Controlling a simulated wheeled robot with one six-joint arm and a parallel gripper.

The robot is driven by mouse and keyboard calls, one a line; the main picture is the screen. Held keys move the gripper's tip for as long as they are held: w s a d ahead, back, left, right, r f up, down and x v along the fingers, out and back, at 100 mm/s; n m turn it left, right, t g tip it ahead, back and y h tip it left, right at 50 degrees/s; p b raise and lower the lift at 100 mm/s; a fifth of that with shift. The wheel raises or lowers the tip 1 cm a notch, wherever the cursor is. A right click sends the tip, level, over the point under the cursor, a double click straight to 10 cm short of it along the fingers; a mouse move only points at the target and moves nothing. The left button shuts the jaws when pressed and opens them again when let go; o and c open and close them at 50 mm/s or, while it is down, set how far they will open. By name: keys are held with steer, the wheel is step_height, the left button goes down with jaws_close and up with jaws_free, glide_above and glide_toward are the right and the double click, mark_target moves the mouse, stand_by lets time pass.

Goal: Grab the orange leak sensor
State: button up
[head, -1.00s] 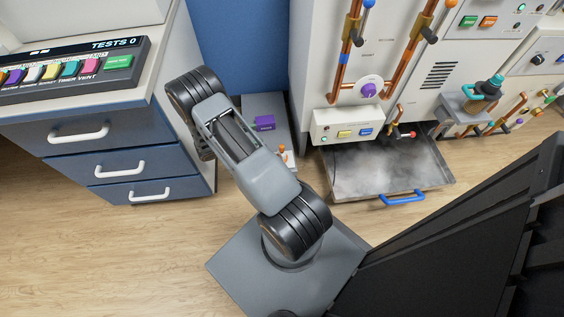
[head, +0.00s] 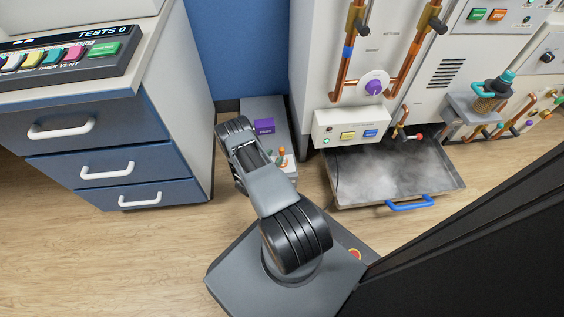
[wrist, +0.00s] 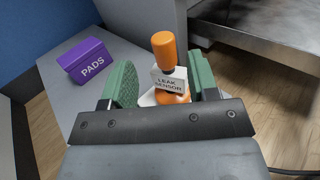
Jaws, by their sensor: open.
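The orange leak sensor (wrist: 165,50) stands upright on a low grey bench, with an orange knob on top and a white label reading LEAK SENSOR. In the wrist view my gripper (wrist: 163,85) is open, with one green-padded finger on each side of the sensor. The sensor is between the fingers, nearer the right one, and no clear grip on it shows. Its lower part is partly hidden by my gripper. In the head view the sensor (head: 282,154) is small beside my arm, and the fingertips are mostly hidden.
A purple PADS box (wrist: 86,60) sits on the grey bench (wrist: 125,45) left of the sensor. The open steaming tray (head: 433,190) with a blue handle lies to the right. A blue drawer cabinet (head: 105,170) stands at left.

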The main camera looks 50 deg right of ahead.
mark_target(283, 150)
steer(key=d+b, duration=0.2)
steer(key=d, duration=0.3)
steer(key=shift+d, duration=0.35)
steer(key=shift+d+b, duration=0.3)
steer(key=shift+d, duration=0.15)
steer(key=shift+r, duration=0.1)
steer(key=shift+c, duration=0.3)
jaws_close()
